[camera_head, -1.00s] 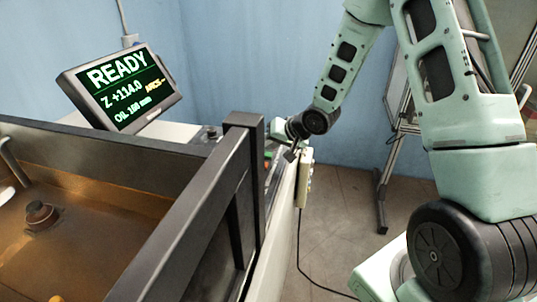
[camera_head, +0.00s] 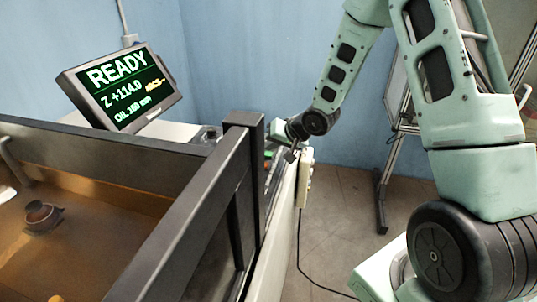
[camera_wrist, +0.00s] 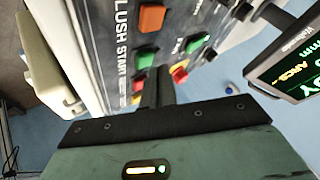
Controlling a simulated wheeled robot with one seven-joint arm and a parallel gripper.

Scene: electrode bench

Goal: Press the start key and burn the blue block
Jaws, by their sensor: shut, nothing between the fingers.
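The control panel shows in the wrist view, with a green key (camera_wrist: 146,57) beside the label START and an orange key (camera_wrist: 152,18) by the label FLUSH. My gripper (camera_wrist: 158,76) is shut and empty, its fingertips in front of the panel, close to the green key. I cannot tell whether they touch it. In the head view my gripper (camera_head: 291,154) is small and partly hidden at the panel's edge. The monitor (camera_head: 120,88) reads READY, Z +114.0, with an oil reading in mm. The blue block is not in view.
Other green, red and yellow keys (camera_wrist: 180,75) sit close by on the panel. A dark-framed tank (camera_head: 190,225) fills the lower left, with brown liquid and a dark round fitting (camera_head: 40,215) inside. A pale box with a cable (camera_head: 304,180) hangs on the bench side.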

